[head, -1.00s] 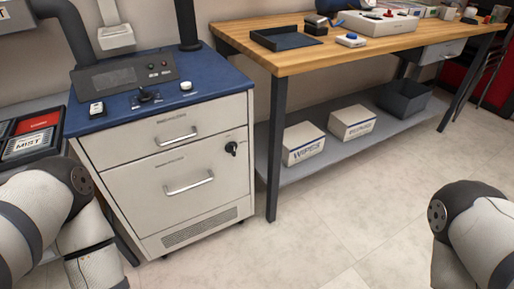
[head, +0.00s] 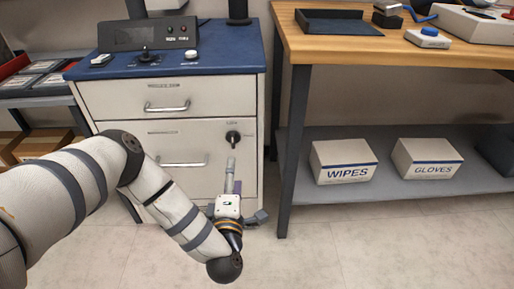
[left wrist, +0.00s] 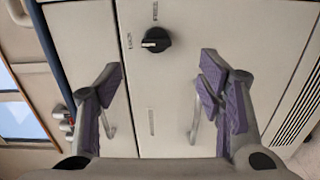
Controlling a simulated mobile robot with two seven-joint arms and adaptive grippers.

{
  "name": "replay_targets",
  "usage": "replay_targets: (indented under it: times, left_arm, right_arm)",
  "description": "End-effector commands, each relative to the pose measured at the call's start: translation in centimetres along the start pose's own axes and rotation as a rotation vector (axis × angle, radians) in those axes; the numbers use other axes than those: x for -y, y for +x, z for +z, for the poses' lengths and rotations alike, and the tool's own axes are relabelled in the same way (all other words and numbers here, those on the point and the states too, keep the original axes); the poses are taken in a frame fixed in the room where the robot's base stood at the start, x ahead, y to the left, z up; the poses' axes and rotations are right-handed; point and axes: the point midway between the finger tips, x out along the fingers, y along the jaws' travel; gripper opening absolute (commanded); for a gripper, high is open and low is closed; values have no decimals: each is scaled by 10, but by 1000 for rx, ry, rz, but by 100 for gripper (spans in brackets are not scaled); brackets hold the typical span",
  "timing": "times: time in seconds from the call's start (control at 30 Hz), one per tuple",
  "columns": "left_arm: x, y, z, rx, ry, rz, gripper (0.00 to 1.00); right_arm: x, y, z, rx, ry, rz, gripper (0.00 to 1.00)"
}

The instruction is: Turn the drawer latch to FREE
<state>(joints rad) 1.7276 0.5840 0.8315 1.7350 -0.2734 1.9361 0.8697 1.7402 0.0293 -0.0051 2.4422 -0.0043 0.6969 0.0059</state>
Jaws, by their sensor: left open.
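The drawer latch (head: 233,137) is a black round knob on the front of the cream cabinet's lower drawer (head: 190,140), near its right edge. It also shows in the left wrist view, where the black knob (left wrist: 156,39) has its grip bar lying level in that turned picture, toward the small label on its left. My left gripper (head: 243,195) is below the knob in the head view. In the left wrist view its purple-padded fingers (left wrist: 162,98) are wide apart, empty, and apart from the knob. My right gripper is out of view.
The lower drawer's bar handle (head: 182,162) sticks out left of the latch, and the upper drawer's handle (head: 167,107) is above. A blue top (head: 215,55) carries a control panel. A wooden bench (head: 400,50) with a dark leg (head: 293,150) stands to the right.

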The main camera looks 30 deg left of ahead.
Motion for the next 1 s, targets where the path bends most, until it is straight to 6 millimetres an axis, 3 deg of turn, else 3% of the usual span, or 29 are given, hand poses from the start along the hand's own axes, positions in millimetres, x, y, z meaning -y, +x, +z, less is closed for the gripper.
replay_targets:
  times: [0.17, 0.6, 0.73, 1.0]
  left_arm:
    - [-4, 14, -6, -26, -18, 26, 62]
    - [-4, 112, -7, -22, -14, 20, 62]
    - [-5, 123, -7, -21, -15, 19, 62]
    - [-6, 125, -6, -19, -15, 19, 59]
  right_arm:
    - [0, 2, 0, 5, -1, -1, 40]
    - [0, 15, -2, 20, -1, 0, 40]
    - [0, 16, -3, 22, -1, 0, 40]
    - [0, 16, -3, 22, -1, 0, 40]
